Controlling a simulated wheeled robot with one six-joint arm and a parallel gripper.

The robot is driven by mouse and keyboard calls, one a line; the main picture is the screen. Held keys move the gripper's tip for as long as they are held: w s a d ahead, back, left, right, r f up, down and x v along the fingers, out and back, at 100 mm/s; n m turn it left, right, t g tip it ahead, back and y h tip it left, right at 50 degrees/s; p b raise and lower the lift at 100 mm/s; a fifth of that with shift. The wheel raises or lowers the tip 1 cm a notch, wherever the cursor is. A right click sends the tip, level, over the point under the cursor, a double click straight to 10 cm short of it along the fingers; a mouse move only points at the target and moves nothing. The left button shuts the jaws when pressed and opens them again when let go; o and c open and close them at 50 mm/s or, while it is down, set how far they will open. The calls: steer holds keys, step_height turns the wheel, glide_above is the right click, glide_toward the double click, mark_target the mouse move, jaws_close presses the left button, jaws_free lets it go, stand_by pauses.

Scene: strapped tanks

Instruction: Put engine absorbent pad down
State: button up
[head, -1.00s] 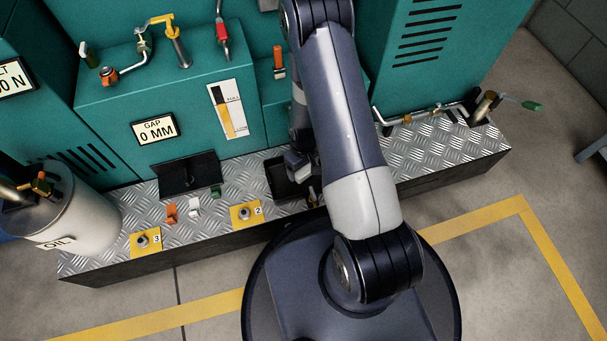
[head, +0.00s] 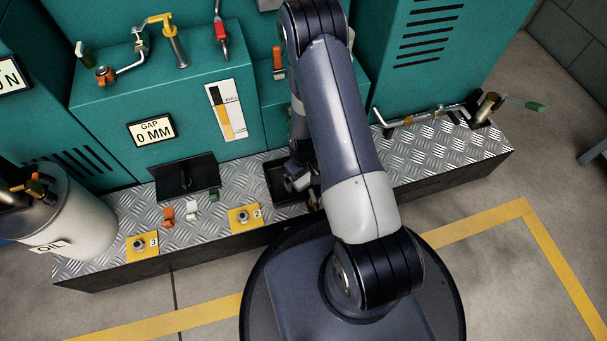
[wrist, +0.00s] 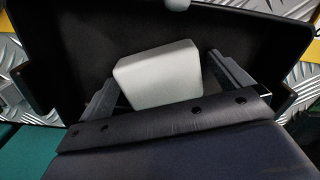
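The absorbent pad (wrist: 160,75) is a whitish, rounded block, seen in the wrist view between the two fingers of my gripper (wrist: 163,66). Both fingertips lie against or very close to its sides, and it appears held. Behind it is the dark inside of a black tray (wrist: 75,38). In the head view the tray (head: 279,192) sits on the metal tread-plate ledge, and my gripper (head: 298,180) is low over it. My arm hides the tray's right part, and I cannot make out the pad there. Whether the pad touches the tray floor is unclear.
Left of the tray on the ledge (head: 445,150) are a yellow plate marked 2 (head: 244,217), small orange, white and green pieces, a black panel (head: 185,177) and an oil tank (head: 75,220). Teal cabinets stand behind. The ledge's right part is mostly clear.

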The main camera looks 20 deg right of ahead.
steer(key=shift+r, duration=0.1)
step_height(320, 180, up, 12)
steer(key=p, duration=0.5)
steer(key=shift+f+b, duration=1.6)
steer(key=shift+f, duration=2.65)
